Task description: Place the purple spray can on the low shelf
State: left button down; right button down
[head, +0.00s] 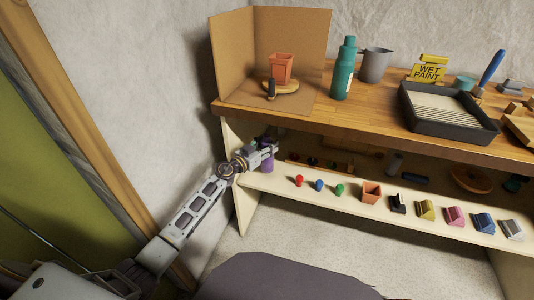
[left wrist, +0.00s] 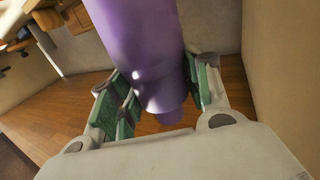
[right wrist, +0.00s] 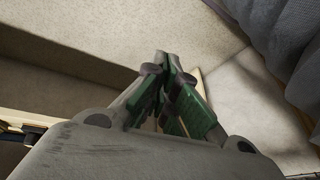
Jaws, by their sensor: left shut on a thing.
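The purple spray can (head: 267,164) is at the left end of the low shelf (head: 330,201), held by my left gripper (head: 268,147). In the left wrist view the can (left wrist: 145,40) fills the space between the green finger pads of the gripper (left wrist: 160,100), which is shut on it. The can looks roughly upright in the head view. I cannot tell whether its base touches the shelf. My right gripper (right wrist: 168,70) is in the right wrist view, with its fingertips together and nothing between them.
A shelf side panel (head: 245,208) stands at the left.

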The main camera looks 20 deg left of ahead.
pick_arm(q)
jog(key=shift+r, duration=0.1)
